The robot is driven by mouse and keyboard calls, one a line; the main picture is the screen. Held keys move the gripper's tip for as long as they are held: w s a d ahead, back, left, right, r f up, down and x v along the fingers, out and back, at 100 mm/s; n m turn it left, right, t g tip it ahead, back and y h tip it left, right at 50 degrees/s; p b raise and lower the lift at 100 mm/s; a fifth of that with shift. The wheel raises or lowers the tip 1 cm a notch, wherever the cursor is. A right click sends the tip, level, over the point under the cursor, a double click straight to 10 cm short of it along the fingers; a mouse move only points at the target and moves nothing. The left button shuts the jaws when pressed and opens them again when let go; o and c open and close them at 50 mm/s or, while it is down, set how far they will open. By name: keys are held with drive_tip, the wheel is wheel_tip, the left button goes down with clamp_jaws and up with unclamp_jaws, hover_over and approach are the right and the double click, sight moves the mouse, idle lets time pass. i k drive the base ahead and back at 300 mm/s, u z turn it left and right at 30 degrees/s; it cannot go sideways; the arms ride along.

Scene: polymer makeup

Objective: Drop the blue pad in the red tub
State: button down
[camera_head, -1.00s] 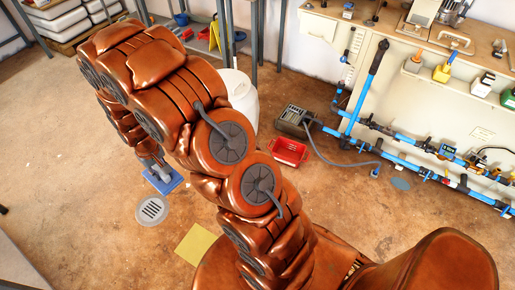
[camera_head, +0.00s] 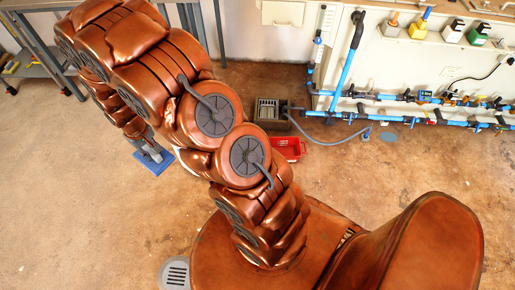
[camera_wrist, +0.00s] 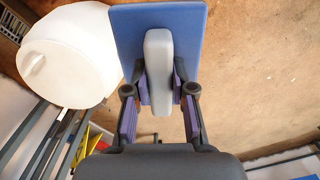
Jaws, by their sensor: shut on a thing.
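The blue pad (camera_head: 153,162) is a flat blue plate with a pale grey block-like handle. In the wrist view the pad (camera_wrist: 188,40) fills the upper middle, with its grey handle (camera_wrist: 158,60) between the fingers. My gripper (camera_wrist: 158,88) is shut on that handle. In the head view my gripper (camera_head: 150,148) shows at the left, with the pad below it, above the floor. The red tub (camera_head: 290,149) sits on the floor right of my arm, its left part hidden behind my arm.
A grey box (camera_head: 272,113) with a hose stands behind the tub. Blue pipes (camera_head: 400,118) run along the cabinet at the back right. A white barrel (camera_wrist: 70,55) and a metal rack (camera_wrist: 40,135) are at the left in the wrist view. Open floor lies left of my arm.

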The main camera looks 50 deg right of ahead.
sight(283, 154)
drive_tip(key=z, duration=0.9)
drive_tip(key=i, duration=0.85)
drive_tip(key=z, duration=0.85)
